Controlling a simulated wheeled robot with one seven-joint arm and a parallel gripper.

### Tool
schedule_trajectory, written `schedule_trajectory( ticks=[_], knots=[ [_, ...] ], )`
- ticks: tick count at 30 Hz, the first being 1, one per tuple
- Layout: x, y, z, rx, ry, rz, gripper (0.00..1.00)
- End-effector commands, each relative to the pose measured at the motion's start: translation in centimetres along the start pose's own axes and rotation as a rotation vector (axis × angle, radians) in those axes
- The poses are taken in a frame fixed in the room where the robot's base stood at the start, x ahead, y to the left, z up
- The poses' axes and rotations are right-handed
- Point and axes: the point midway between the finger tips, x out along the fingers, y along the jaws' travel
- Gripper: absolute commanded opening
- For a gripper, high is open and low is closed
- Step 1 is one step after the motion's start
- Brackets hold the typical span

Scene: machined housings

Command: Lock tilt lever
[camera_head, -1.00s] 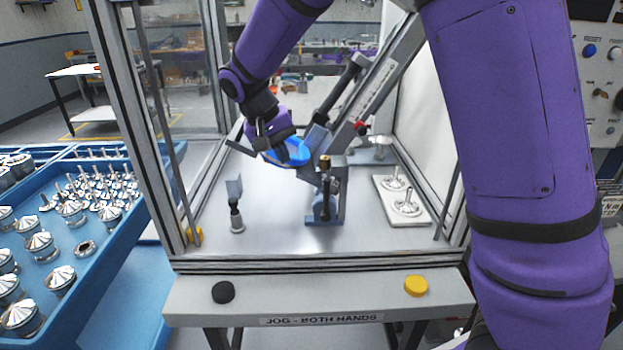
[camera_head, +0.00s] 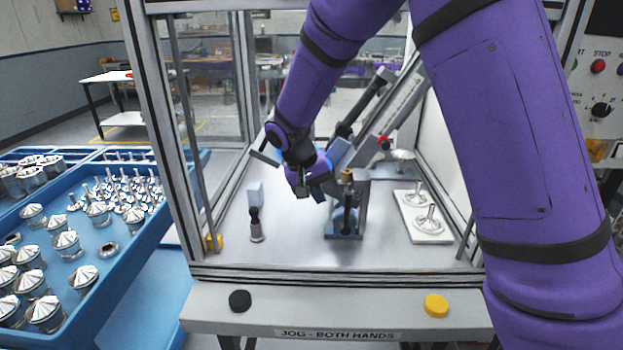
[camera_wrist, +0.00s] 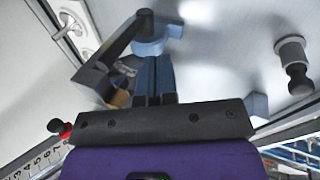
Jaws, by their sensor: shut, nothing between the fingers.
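A small lever with a red knob (camera_head: 383,139) sits on the side of the inclined grey column (camera_head: 400,105). It also shows at the lower left in the wrist view as a red knob on a dark stub (camera_wrist: 58,127), beside the gripper's dark bar. My gripper (camera_head: 305,193) is shut and empty, to the left of the column and the upright fixture. The fixture has a blue base (camera_head: 343,236), a grey bracket (camera_head: 361,200) and a brass knob (camera_head: 347,175). My gripper looks apart from the red knob; the lever's pivot is unclear.
A white plate (camera_head: 425,222) with metal parts lies at right. A short post with a pale block (camera_head: 255,195) stands at left. Cabinet frame posts (camera_head: 180,110) bound the space. Blue trays of metal parts (camera_head: 75,280) stand outside at left. The cabinet floor at front is bare.

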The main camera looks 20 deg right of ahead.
Motion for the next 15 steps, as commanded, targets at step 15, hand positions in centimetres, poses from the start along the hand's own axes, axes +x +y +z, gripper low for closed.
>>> schedule_trajectory(
  ticks=[15],
  knots=[
    [3.1,3.7,0.0,0.001,0.000,0.000,0.00]
  ],
)
